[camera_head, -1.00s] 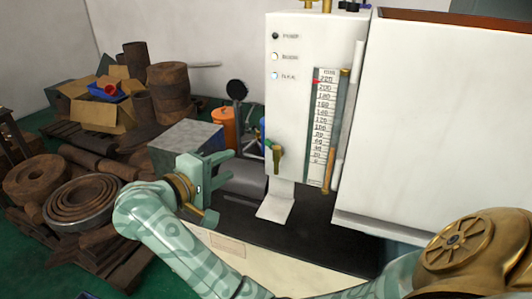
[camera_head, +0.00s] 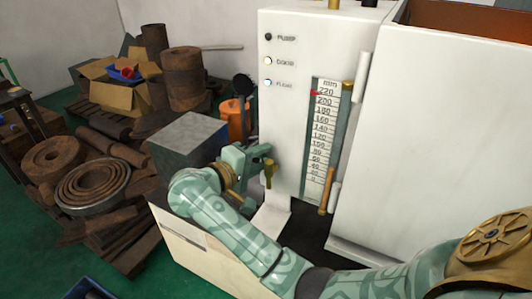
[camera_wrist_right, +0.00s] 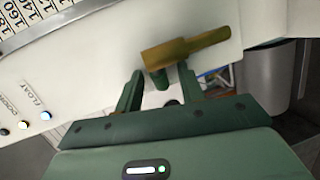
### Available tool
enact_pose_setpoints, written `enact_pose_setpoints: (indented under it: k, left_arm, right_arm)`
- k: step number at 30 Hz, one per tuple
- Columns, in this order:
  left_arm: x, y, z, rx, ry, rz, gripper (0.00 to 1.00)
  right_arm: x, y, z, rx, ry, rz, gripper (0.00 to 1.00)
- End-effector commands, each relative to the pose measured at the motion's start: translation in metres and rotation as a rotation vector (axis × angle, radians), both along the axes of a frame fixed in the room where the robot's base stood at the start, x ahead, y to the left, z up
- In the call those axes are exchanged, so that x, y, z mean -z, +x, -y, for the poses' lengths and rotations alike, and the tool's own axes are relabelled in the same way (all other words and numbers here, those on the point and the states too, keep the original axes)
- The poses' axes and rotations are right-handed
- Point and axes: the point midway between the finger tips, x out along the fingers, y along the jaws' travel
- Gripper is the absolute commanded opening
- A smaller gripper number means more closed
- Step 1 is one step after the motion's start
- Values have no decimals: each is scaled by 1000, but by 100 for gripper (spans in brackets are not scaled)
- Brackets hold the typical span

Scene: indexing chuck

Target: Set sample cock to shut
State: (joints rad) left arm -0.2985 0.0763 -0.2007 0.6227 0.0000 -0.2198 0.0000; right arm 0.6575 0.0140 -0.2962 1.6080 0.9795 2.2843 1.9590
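The sample cock's brass lever (camera_head: 269,175) is at the lower left of the white cabinet's front and hangs roughly straight down in the head view. In the right wrist view the brass lever (camera_wrist_right: 190,46) lies across the view just beyond my fingertips. My right gripper (camera_head: 256,166) is at the cock, beside the lever. In the wrist view its two green fingers (camera_wrist_right: 160,76) stand apart, with a short green piece of the cock between them. I cannot tell whether they touch the lever. My left gripper is not in view.
The white cabinet (camera_head: 285,130) carries a millimetre scale (camera_head: 322,140) and labelled lamps. A grey block (camera_head: 187,138) and an orange canister (camera_head: 236,120) stand left of the cock. Rusty scrap parts (camera_head: 92,187) fill the left. A large white box (camera_head: 440,130) stands right.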

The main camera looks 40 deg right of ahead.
Motion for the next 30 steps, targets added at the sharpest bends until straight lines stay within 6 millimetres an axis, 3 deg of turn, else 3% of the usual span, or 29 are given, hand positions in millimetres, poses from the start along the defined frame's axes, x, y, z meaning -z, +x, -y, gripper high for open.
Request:
enact_pose_setpoints:
  k: [6, 10, 20, 30]
  left_arm:
    - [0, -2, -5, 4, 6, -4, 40]
    - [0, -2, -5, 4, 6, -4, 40]
    - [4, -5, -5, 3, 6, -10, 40]
    - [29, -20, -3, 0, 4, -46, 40]
  right_arm:
    - [0, 0, 0, 0, 0, -1, 36]
    - [0, 0, 0, 0, 0, -1, 0]
    - [3, 0, -1, -25, 1, -2, 0]
    - [8, -2, -6, -221, 0, -3, 0]
